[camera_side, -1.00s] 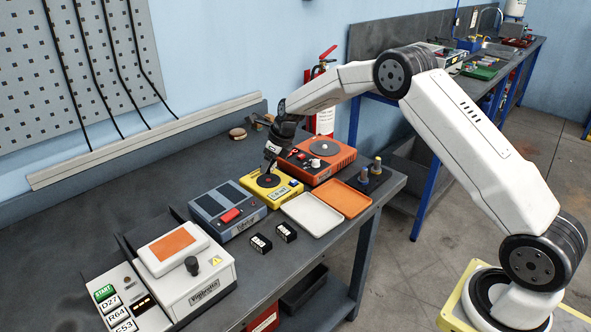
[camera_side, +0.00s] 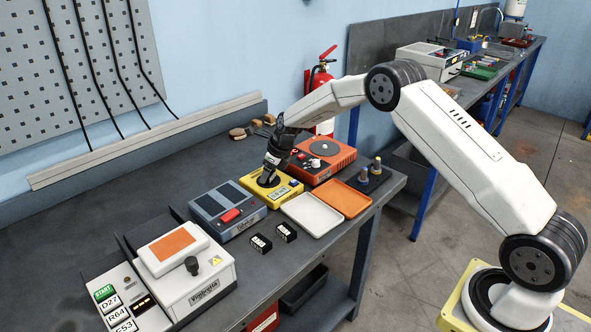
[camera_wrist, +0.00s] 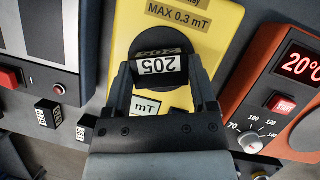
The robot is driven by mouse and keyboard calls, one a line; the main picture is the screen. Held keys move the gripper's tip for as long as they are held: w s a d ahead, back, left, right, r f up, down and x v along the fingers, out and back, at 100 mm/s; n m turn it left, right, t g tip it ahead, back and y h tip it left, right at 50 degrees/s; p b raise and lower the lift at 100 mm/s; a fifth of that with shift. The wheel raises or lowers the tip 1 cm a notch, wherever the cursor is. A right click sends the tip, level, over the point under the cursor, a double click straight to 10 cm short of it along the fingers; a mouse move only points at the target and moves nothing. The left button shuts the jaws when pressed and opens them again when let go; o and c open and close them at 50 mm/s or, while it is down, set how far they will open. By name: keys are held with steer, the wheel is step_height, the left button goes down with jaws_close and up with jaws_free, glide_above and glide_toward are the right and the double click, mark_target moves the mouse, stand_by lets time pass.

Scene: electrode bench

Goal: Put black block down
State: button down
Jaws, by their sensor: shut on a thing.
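My gripper (camera_side: 268,179) is down at the yellow device (camera_side: 287,192) on the bench. In the wrist view my gripper (camera_wrist: 161,72) is shut on a black block (camera_wrist: 158,66) whose white label reads 205. The block is over the round black plate (camera_wrist: 186,40) of the yellow device, which also shows in the wrist view (camera_wrist: 217,50). I cannot tell whether the block touches the plate. In the side view the gripper hides the block and most of the plate.
Two black blocks (camera_side: 261,244) (camera_side: 286,232) lie on the bench in front. A blue-grey device (camera_side: 228,210) stands left and an orange one (camera_side: 322,160) right of the yellow device. A white tray (camera_side: 312,214) and an orange tray (camera_side: 345,198) lie in front.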

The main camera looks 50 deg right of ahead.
jaws_free()
steer(key=shift+f, duration=0.15)
steer(key=v, duration=1.2)
steer(key=shift+s+d, duration=0.1)
stand_by(0.6)
